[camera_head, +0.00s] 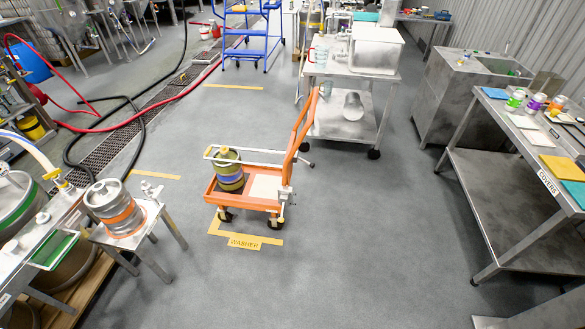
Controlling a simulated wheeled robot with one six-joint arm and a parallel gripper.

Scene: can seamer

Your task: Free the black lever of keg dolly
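The keg dolly (236,196) stands mid-floor in the head view. It has an orange deck, a tall orange handle (303,122) leaning up to the right, and a pale rail. A keg (229,171) with olive, blue and yellow bands stands on its left part; a pale flat patch covers the deck's right part. Dark caster wheels (276,222) show under it. I cannot make out the black lever; it is too small or hidden. My gripper is not in view.
A steel stand with an orange-banded keg (113,207) is at left. A steel cart (345,112) stands behind the dolly. A long steel table (506,200) is at right. Yellow floor tape (281,241) and a WASHER label border the dolly. Floor in front and right is clear.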

